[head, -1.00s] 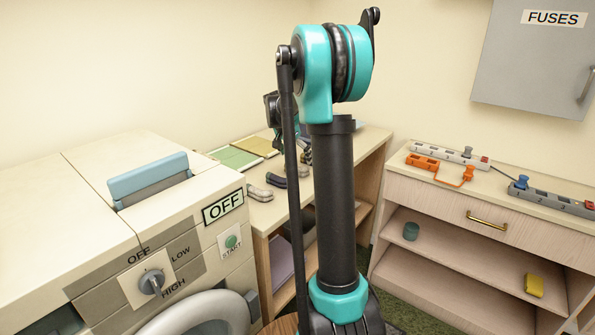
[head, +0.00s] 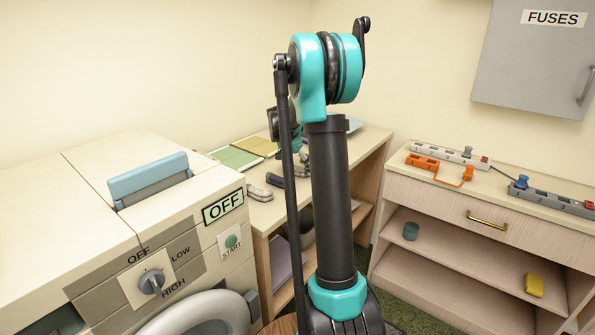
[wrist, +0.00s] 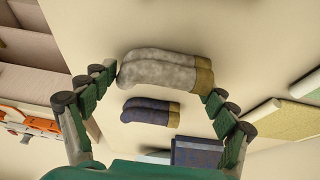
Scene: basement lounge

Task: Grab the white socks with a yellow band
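In the wrist view, the white socks with a yellow band (wrist: 165,70) lie as a greyish-white pair on a pale surface, cuffs to the right. My gripper (wrist: 162,84) is open. One fingertip is close to the toe end and the other is close to the banded cuffs; I cannot tell whether either touches. Dark navy socks with a tan band (wrist: 150,112) lie just below them. In the head view my arm hides most of my gripper and part of the sock area. A light sock pair (head: 300,168) shows beside the arm.
A second light pair (head: 258,193) and a dark pair (head: 275,181) lie nearer on the wooden shelf unit (head: 262,222). Green and yellow flat items (head: 235,157) lie at the back left. A washing machine (head: 190,225) stands left, and a cabinet (head: 440,205) with power strips stands right.

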